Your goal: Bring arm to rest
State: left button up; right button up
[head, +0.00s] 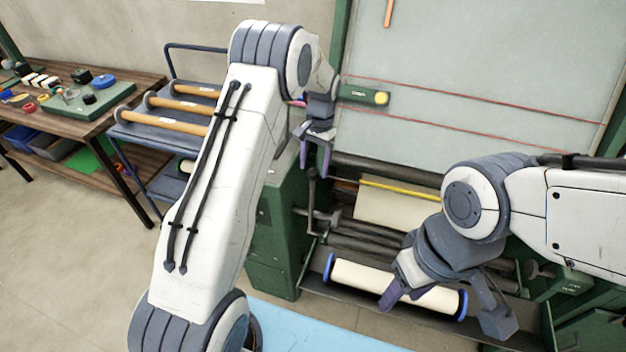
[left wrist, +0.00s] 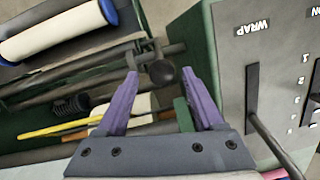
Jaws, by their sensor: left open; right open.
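My left arm reaches up across the middle of the head view. My left gripper (head: 316,165) points down in front of the green machine (head: 277,215). It is open and empty, and its purple fingers also show spread apart in the left wrist view (left wrist: 160,80). Between and beyond those fingers are a dark round knob (left wrist: 162,73) and metal bars. My right gripper (head: 443,310) comes in from the right, open, with its fingers wide apart in front of a cream roll with blue ends (head: 357,275). I cannot tell whether it touches the roll.
A blue-grey cart (head: 150,131) holds wooden rollers. A wooden workbench (head: 45,102) with small parts stands at the far left. A large pale panel (head: 480,60) rises behind the grippers. A grey panel marked WRAP (left wrist: 230,75) is right of the left fingers. Floor at left is clear.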

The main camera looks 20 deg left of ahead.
pick_arm(q)
jog(key=shift+r, duration=0.5)
jog(key=shift+d+r, duration=0.2)
jog(key=shift+d, duration=0.05)
jog(key=s+d+r+m+t, duration=0.1)
jog(key=s+d+r+m, duration=0.2)
jog(key=s+d+r, duration=0.95)
jog(key=s+d+m+h, duration=0.1)
jog(key=s+d+m, duration=0.1)
jog(key=s, duration=2)
jog(key=shift+s+d+h, duration=0.25)
jog(key=shift+s+h, duration=0.05)
jog(key=shift+s, duration=0.05)
